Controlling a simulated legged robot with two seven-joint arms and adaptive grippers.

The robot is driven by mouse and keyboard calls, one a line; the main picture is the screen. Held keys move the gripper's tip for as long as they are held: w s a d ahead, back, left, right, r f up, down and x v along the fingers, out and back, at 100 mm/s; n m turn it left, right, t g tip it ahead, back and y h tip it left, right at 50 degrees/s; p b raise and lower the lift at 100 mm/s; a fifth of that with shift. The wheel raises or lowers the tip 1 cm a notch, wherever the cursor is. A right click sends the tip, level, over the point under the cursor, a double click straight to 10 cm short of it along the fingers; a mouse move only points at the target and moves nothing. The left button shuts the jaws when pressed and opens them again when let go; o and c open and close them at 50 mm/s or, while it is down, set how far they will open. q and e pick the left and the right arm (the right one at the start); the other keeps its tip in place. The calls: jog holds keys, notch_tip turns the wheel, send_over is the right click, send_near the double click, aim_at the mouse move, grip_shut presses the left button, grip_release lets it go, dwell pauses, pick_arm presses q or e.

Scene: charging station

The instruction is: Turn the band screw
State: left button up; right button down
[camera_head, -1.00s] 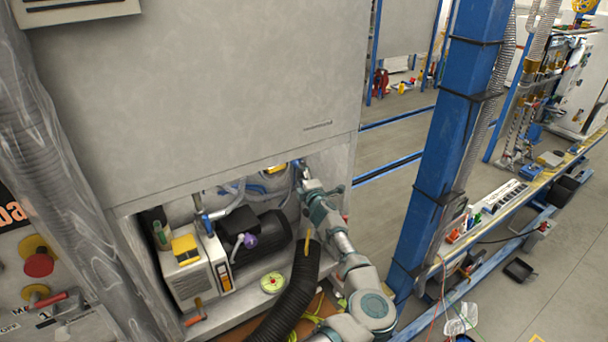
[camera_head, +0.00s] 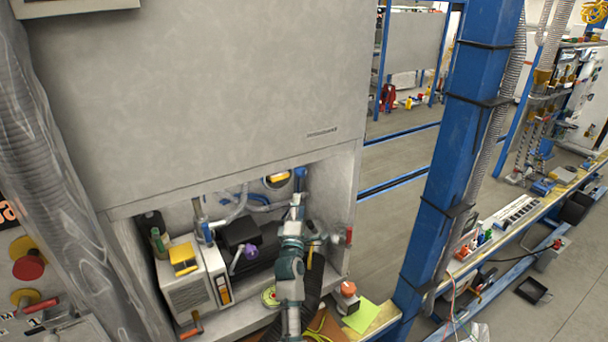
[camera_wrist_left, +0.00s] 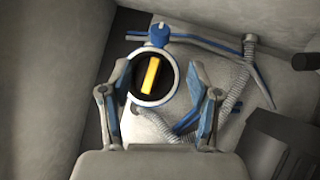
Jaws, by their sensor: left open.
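A blue knob (camera_wrist_left: 158,34), which looks like the band screw, sits on top of a round blue-and-white ring (camera_wrist_left: 140,100) with a dark inside and a yellow bar (camera_wrist_left: 151,75). In the head view the blue knob (camera_head: 300,174) shows at the upper right of the cabinet opening, beside the yellow bar (camera_head: 278,177). My left gripper (camera_wrist_left: 168,86) is open and empty, its two fingers on either side of the ring in the wrist view, with the knob beyond the tips. In the head view my left gripper (camera_head: 297,205) is small, just below the knob. My right gripper is not in view.
Grey hoses (camera_wrist_left: 233,100) and blue pipes run right of the ring. The cabinet wall (camera_wrist_left: 40,90) stands close on the left. A dark motor (camera_head: 262,250), a beige box (camera_head: 188,292) and a black corrugated hose (camera_head: 312,285) fill the cabinet's lower part.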

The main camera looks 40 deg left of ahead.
aim_at(303, 173)
pick_arm(q)
jog(key=x, duration=0.6)
jog(key=b+x, duration=0.1)
jog(key=x, duration=0.6)
jog(key=shift+s+a+f, duration=0.15)
jog(key=shift+a+f, duration=0.1)
jog(key=shift+w+a+r, duration=0.25)
jog(key=shift+w+r, duration=0.1)
jog(key=shift+w, duration=0.15)
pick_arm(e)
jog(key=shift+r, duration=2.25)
pick_arm(q)
jog(key=shift+c, duration=0.3)
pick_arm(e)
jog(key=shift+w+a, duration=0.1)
pick_arm(q)
jog(key=shift+f, duration=0.1)
jog(key=c, duration=1.1)
